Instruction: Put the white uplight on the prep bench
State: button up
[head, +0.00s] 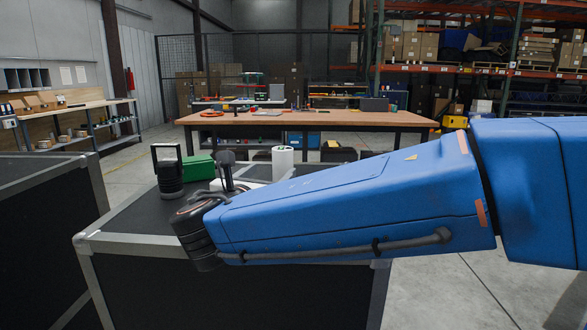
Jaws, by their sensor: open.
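The white uplight (282,163) appears to be the upright white cylinder on the dark strapped case in front of me. My arm hides its lower right surroundings. My gripper (229,175) is the dark shape beyond my wrist, left of the white cylinder and apart from it. It is open and seems empty, though its fingers are small and partly hidden. A wooden-topped bench (320,118) stands across the floor beyond the case. I cannot tell for sure that it is the prep bench.
On the case (130,240) stand a black handled lamp (168,171), a green box (198,168) and a low white item (250,184). Another dark case (45,235) is at left. A side workbench (72,108) lines the left wall. Floor shows at right.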

aim_at(286, 153)
jog(key=shift+w+a+n+y, duration=0.1)
jog(key=shift+a+n+y, duration=0.2)
jog(key=shift+a, duration=0.1)
jog(key=shift+w, duration=0.3)
jog(key=x, duration=1.6)
jog(key=shift+w+d+r, duration=0.25)
jog(key=shift+w+d, duration=0.05)
jog(key=c, duration=1.3)
grip_shut()
jog(key=shift+r, duration=0.1)
